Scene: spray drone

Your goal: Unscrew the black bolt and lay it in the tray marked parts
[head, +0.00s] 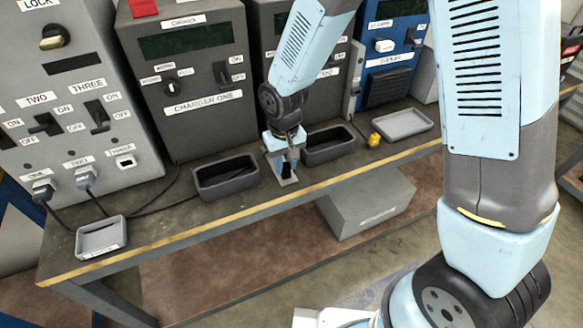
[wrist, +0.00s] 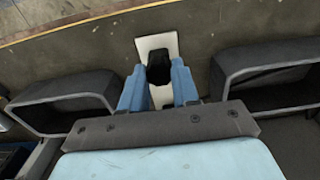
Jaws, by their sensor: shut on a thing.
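The black bolt (wrist: 159,68) sits between the two blue fingers of my gripper (wrist: 160,88) in the wrist view, over a pale plate (wrist: 145,43) on the bench. In the head view my gripper (head: 286,158) points down at the bench between two dark bins, shut on the bolt, whose dark body (head: 286,170) shows just below the fingers. Whether the bolt is still seated in the plate cannot be told. A light grey tray (head: 101,252) stands at the left front and another light grey tray (head: 403,133) at the right back. I cannot read a parts mark on either.
Dark open bins stand left (head: 226,187) and right (head: 328,154) of my gripper, close by. Charger cabinets (head: 190,90) line the back. Cables run on the bench at left. A small yellow item (head: 375,139) lies by the right tray. The bench's front edge (head: 200,235) is yellow.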

